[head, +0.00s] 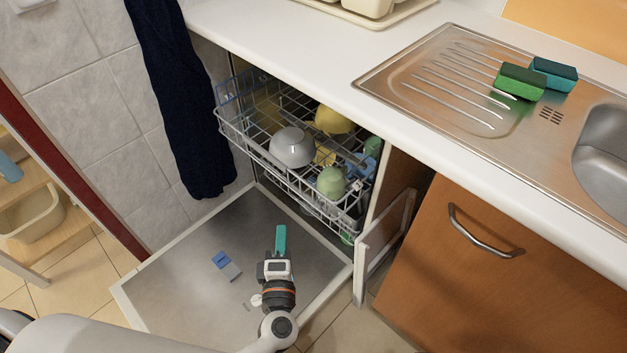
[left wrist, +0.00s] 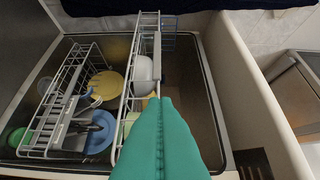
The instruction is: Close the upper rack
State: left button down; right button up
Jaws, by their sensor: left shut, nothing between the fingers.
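The upper rack (head: 240,143) is a white wire basket, pulled partly out of the dishwasher under the white counter. It holds a grey bowl (head: 292,148), a green cup (head: 331,182) and a yellow bowl (head: 332,120). My left gripper (head: 281,238) has teal fingers, shut with nothing between them. In the head view it appears over the open dishwasher door (head: 190,265), in front of the rack and apart from it. In the left wrist view the teal fingers (left wrist: 160,105) overlap part of a wire rack (left wrist: 130,85) holding a pale bowl (left wrist: 143,72). My right gripper is not in view.
The door lies folded down, with a blue-and-grey detergent compartment (head: 226,265) on its inner face. A dark towel (head: 185,100) hangs left of the opening. A wooden cabinet with a metal handle (head: 480,240) stands right. Two sponges (head: 520,82) lie by the sink.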

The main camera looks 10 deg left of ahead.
pick_arm(q)
send_near(295, 177)
jog(key=w+a, duration=0.2)
jog(key=a, duration=0.1)
jog(key=w, duration=0.1)
jog(key=w+d+b, duration=0.1)
jog(key=w, duration=0.1)
jog(key=shift+d+r, duration=0.15)
jog(key=shift+d, duration=0.05)
jog(key=shift+w+d, duration=0.25)
jog(key=shift+w, duration=0.1)
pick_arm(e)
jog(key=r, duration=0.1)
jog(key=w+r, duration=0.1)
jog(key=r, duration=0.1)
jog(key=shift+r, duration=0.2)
